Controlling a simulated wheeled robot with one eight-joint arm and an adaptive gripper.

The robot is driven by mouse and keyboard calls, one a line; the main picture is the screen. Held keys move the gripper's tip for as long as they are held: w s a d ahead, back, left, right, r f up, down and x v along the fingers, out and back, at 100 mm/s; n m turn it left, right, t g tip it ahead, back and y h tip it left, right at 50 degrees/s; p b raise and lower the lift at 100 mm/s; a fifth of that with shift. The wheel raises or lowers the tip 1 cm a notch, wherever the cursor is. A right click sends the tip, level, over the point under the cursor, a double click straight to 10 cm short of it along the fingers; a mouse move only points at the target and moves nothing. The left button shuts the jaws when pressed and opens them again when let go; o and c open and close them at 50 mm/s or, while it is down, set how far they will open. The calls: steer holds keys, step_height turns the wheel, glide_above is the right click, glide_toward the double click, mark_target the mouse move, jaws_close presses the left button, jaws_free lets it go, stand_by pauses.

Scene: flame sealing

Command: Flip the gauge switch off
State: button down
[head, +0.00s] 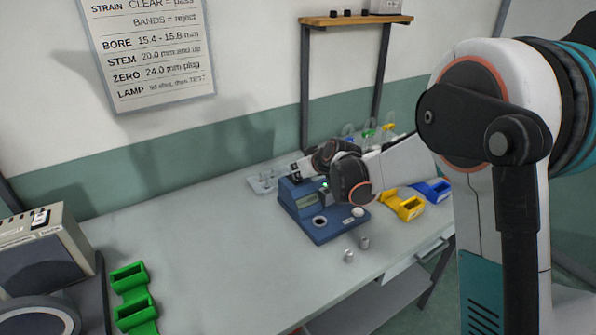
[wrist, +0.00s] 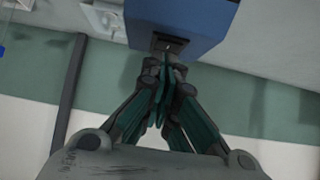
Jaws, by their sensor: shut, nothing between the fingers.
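The gauge (head: 306,203) is a blue box on the bench in the head view, with a small display, a green light and a round dark hole in its base. In the wrist view one blue face of the gauge (wrist: 185,18) fills the top. A dark switch (wrist: 172,42) sits in that face. My gripper (wrist: 167,64) is shut and empty, its fingertips right at the switch; I cannot tell whether they touch it. The switch's position is too small to read. In the head view my arm hides part of the gauge, and the switch does not show.
Two small metal cylinders (head: 356,249) stand in front of the gauge. Yellow (head: 403,207) and blue (head: 437,190) bins are to its right. A clear tray (head: 262,183) lies behind left. Green holders (head: 133,295) are far left. The bench between is clear.

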mark_target(298, 182)
steer(key=r, duration=0.1)
steer(key=r+p, duration=0.2)
steer(key=shift+s+r, duration=0.25)
steer(key=shift+r, duration=0.15)
steer(key=p+v, duration=0.2)
steer(key=v, duration=0.8)
steer(key=shift+f, duration=0.2)
steer(key=shift+d, duration=0.1)
